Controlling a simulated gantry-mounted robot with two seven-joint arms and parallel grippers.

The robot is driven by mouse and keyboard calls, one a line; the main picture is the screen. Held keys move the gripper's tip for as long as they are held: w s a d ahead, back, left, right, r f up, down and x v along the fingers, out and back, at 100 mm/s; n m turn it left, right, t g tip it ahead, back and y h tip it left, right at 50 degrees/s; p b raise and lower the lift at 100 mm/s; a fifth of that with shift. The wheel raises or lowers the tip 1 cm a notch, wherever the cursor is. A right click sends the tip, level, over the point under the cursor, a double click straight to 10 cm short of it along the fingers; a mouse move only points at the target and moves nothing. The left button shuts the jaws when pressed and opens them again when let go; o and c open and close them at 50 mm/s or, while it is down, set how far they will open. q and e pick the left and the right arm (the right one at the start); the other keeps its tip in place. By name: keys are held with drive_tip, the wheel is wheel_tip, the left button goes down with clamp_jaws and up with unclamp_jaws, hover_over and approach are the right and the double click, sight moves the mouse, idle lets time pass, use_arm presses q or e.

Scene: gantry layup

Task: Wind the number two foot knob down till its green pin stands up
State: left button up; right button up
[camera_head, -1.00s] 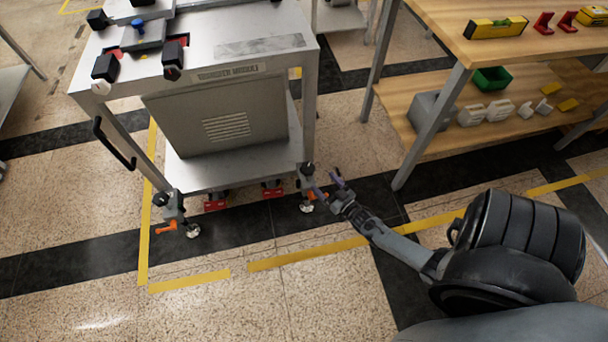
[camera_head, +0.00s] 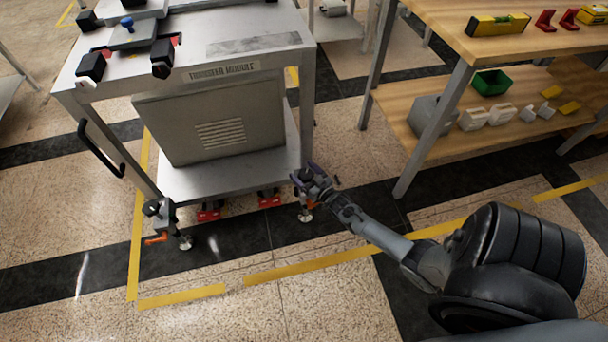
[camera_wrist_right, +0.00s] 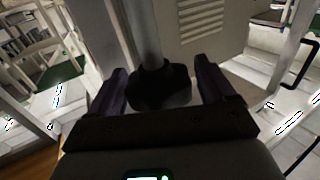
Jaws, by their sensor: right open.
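The transfer module cart (camera_head: 225,72) stands on short screw feet. The right front foot is mostly hidden behind my right gripper (camera_head: 313,172), with its round pad (camera_head: 305,216) showing below. In the right wrist view a black lobed knob (camera_wrist_right: 158,88) on a grey post sits between the two purple fingers of my right gripper (camera_wrist_right: 162,95). The fingers are open, with a gap on each side of the knob. The left front foot (camera_head: 165,212) has an orange lever (camera_head: 156,239). I see no green pin in either view. My left gripper is out of view.
Red casters (camera_head: 208,211) sit under the cart's front edge. A wooden workbench (camera_head: 510,30) with a lower shelf stands to the right, its near leg (camera_head: 430,135) close to my right arm. Yellow tape (camera_head: 180,295) marks the floor, which is clear in front.

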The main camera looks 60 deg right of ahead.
drive_tip(key=shift+c, duration=0.4)
drive_tip(key=c, duration=0.9)
drive_tip(key=shift+m+h, duration=0.3)
drive_tip(key=shift+h, duration=0.2)
